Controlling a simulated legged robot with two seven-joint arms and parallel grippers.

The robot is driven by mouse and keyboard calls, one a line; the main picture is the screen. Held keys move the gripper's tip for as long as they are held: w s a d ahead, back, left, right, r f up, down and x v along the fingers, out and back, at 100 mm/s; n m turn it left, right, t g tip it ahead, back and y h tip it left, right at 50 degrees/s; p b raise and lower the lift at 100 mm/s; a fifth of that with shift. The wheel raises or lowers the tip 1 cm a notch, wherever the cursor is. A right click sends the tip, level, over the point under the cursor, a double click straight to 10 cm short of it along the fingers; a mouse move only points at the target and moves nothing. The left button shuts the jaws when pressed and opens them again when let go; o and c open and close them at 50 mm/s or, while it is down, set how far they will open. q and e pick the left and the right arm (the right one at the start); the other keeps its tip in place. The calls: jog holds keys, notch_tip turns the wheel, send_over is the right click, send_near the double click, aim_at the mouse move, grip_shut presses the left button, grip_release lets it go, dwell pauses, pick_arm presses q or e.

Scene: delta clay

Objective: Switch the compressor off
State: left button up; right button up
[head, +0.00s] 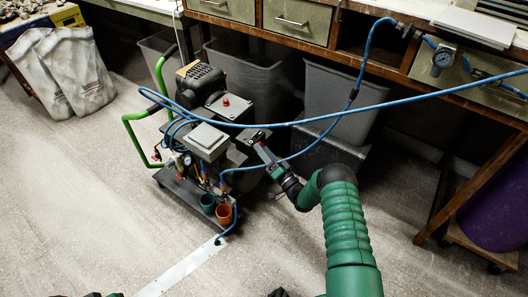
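The compressor (185,187) stands on the floor at centre-left, with green tube handles (135,135), a dark motor (203,84) and coiled blue hose. A light grey box (208,139) sits on its top. A small red knob (226,102) shows behind the box. I cannot tell which part is the switch or how it is set. My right gripper (257,141) reaches in from the lower right, its tips just right of the grey box. I cannot tell whether it touches anything, or whether its fingers are apart. My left gripper is not clearly in view.
Grey bins (334,100) stand behind the compressor. Two cups (224,213) sit at its front. The floor at left is clear.

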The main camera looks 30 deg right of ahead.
jog(key=shift+r, duration=0.1)
jog(key=p+v, duration=0.6)
jog(key=v, duration=1)
jog(key=shift+s+p, duration=0.3)
jog(key=shift+s, duration=0.1)
jog(key=shift+d, duration=0.15)
